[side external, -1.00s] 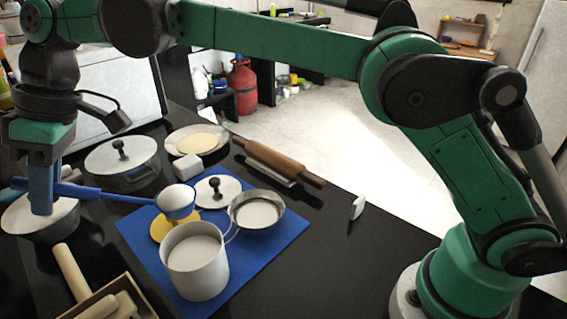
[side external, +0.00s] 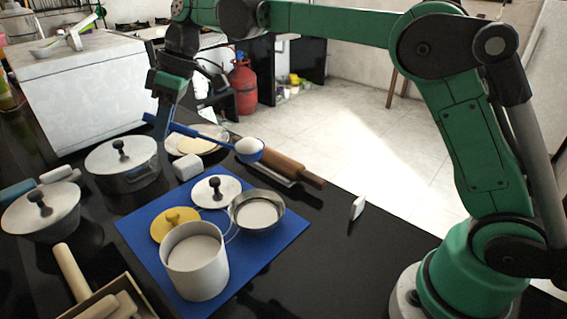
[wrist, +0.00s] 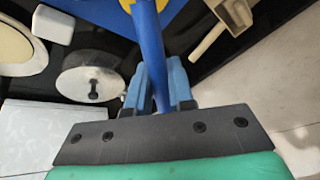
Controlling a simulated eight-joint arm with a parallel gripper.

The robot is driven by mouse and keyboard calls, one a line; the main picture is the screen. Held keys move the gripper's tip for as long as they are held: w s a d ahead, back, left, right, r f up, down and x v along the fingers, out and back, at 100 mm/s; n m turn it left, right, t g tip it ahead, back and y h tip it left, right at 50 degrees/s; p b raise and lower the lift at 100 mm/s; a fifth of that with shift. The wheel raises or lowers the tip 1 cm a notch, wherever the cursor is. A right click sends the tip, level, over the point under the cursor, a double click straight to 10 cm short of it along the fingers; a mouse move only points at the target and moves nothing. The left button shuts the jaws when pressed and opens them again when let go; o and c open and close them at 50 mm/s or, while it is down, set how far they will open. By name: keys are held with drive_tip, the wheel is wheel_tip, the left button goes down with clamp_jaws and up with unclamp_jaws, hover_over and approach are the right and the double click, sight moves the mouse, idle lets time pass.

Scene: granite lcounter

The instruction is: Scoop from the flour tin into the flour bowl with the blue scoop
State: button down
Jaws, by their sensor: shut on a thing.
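The blue scoop (side external: 203,134) is in my gripper (side external: 160,125), which is shut on its long handle. Its cup is in the air by the rolling pin in the side view, and white shows inside it. In the wrist view the blue handle (wrist: 150,42) runs up from between my fingers (wrist: 158,88); the cup is out of frame. The flour tin, a white cylinder (side external: 196,275), stands on the blue mat with white flour inside. The flour bowl, a metal bowl (side external: 238,219) with white contents, stands behind it to the right. Both are apart from the scoop.
On the blue mat (side external: 265,243) lie a yellow lid (side external: 170,226) and a white lid (side external: 214,194). A rolling pin (side external: 288,168), a plate (side external: 180,147), a white block (side external: 188,167) and lidded pots (side external: 125,172) stand behind and left. A wooden box (side external: 128,287) is front left.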

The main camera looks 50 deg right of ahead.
drive_tip(key=shift+d, duration=0.5)
drive_tip(key=s+a+f+n+t+h, duration=0.4)
drive_tip(key=t+h, duration=0.8)
drive_tip(key=t, duration=0.4)
drive_tip(key=shift+s+a+n, duration=0.6)
drive_tip(key=shift+s+a, duration=0.05)
drive_tip(key=shift+a, duration=0.05)
drive_tip(key=shift+r, duration=0.15)
